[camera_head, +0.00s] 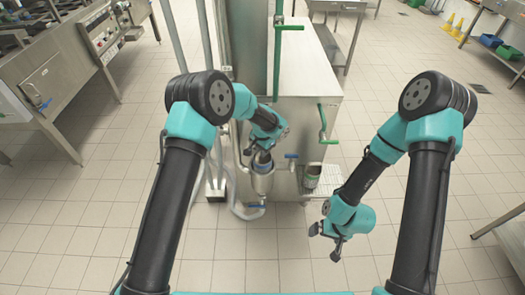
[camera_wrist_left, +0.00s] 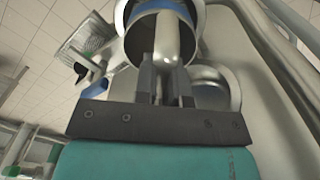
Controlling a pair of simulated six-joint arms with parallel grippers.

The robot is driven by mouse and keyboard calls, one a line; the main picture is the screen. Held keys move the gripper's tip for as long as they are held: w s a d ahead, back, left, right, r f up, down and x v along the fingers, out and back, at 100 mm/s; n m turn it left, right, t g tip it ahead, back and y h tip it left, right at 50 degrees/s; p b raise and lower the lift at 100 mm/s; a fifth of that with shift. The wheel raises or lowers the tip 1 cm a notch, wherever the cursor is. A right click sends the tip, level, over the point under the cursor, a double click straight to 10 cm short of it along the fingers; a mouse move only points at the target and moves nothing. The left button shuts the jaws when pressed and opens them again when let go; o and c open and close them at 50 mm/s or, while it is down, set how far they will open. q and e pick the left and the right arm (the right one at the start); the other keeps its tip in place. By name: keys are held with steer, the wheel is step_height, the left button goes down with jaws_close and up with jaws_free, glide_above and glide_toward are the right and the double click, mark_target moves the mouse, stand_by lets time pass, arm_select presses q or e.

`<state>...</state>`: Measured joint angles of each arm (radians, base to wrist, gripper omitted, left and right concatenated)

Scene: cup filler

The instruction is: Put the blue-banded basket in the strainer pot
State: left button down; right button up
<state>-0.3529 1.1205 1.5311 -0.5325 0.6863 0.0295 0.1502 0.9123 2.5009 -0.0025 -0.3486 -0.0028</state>
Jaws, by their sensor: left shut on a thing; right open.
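The blue-banded basket (camera_head: 262,158) is a small metal cup with a blue band. It also shows at the top of the left wrist view (camera_wrist_left: 140,15). My left gripper (camera_wrist_left: 165,88) is shut on its metal handle. In the head view the basket is at the mouth of the metal strainer pot (camera_head: 262,185), partly hidden by my left gripper. I cannot tell how far down inside the pot it sits. A round metal rim, likely the pot's (camera_wrist_left: 212,96), shows behind the fingers. My right gripper (camera_head: 326,243) is open and empty, low over the floor.
A steel cabinet (camera_head: 305,75) with green-handled pipes stands behind the pot. A cup (camera_head: 312,175) stands on a tray right of the pot, near a blue valve handle (camera_head: 291,156). A pale hose (camera_head: 236,208) loops below. The tiled floor around my right gripper is clear.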

arm_select(q)
steer(key=shift+f, duration=0.6)
steer(key=c, duration=1.2)
jaws_free()
steer(key=shift+r, duration=0.1)
step_height(320, 180, up, 13)
